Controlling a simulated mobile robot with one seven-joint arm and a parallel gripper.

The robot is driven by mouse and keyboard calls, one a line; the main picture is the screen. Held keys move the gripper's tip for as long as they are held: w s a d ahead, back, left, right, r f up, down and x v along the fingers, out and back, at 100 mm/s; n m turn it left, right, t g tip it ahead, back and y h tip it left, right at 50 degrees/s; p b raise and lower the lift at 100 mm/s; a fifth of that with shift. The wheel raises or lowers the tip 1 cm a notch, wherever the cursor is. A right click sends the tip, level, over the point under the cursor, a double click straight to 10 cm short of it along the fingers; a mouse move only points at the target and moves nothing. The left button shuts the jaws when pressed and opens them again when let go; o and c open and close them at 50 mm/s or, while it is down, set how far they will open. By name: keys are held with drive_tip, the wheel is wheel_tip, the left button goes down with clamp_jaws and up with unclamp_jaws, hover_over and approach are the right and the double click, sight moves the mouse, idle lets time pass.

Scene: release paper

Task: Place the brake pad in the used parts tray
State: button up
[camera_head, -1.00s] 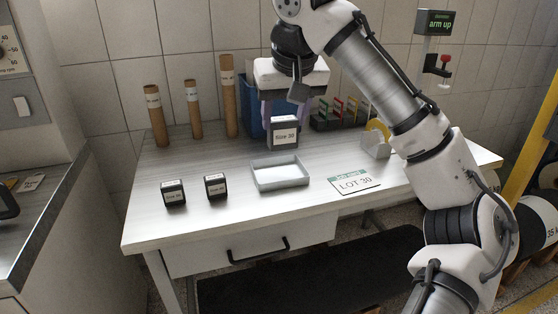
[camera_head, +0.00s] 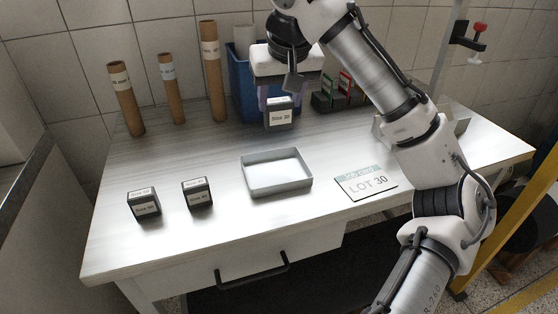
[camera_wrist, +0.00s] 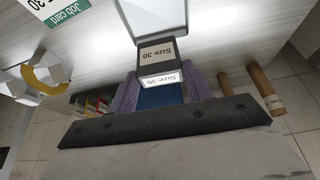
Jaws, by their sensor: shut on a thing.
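My gripper (camera_head: 280,98) is shut on a dark block labelled Size 30 (camera_head: 279,116). It holds the block upright behind the tray in the head view. The block also shows between the purple fingers in the wrist view (camera_wrist: 158,52). Nothing in view looks plainly like a brake pad. A shallow grey open tray (camera_head: 277,188) stands mid-table and looks empty; no used-parts label shows on it. Its pale floor shows in the wrist view (camera_wrist: 155,14), beyond the block.
Two similar dark blocks (camera_head: 144,202) (camera_head: 198,193) stand left of the tray. A job card reading LOT 30 (camera_head: 365,184) lies to its right. Cardboard tubes (camera_head: 171,88), a blue bin (camera_head: 243,85) and a rack of coloured items (camera_head: 335,94) stand behind.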

wheel_tip(320, 180, down, 14)
drive_tip(key=shift+f, duration=0.25)
drive_tip(key=shift+f, duration=0.1)
drive_tip(key=shift+f, duration=0.15)
drive_tip(key=o, duration=1.1)
drive_tip(key=v, duration=1.2)
drive_tip(key=shift+r, duration=0.25)
